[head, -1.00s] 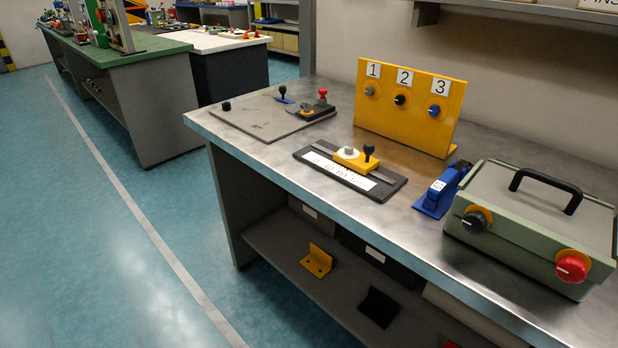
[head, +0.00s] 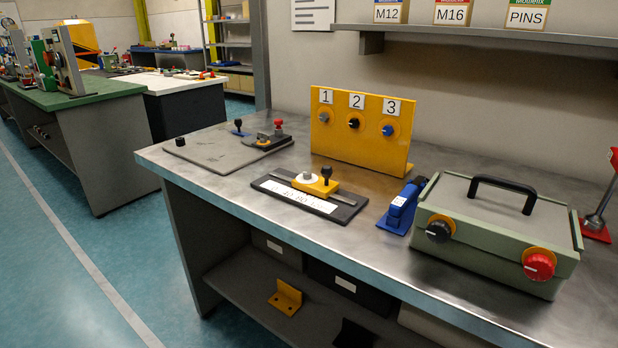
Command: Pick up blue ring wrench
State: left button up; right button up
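I cannot make out a blue ring wrench in the head view. A blue device (head: 402,207) stands on the metal workbench (head: 228,188), left of the green box, but it does not look like a ring wrench. Neither of my grippers is in view.
A yellow panel (head: 340,143) with knobs numbered 1 to 3 stands on the bench. In front is a dark slide plate (head: 343,212). A green box (head: 460,252) with a black handle and a red lever (head: 597,222) are at right. Blue floor (head: 60,290) is clear at left.

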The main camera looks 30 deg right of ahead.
aim_at(397, 207)
jog(key=z, duration=1.55)
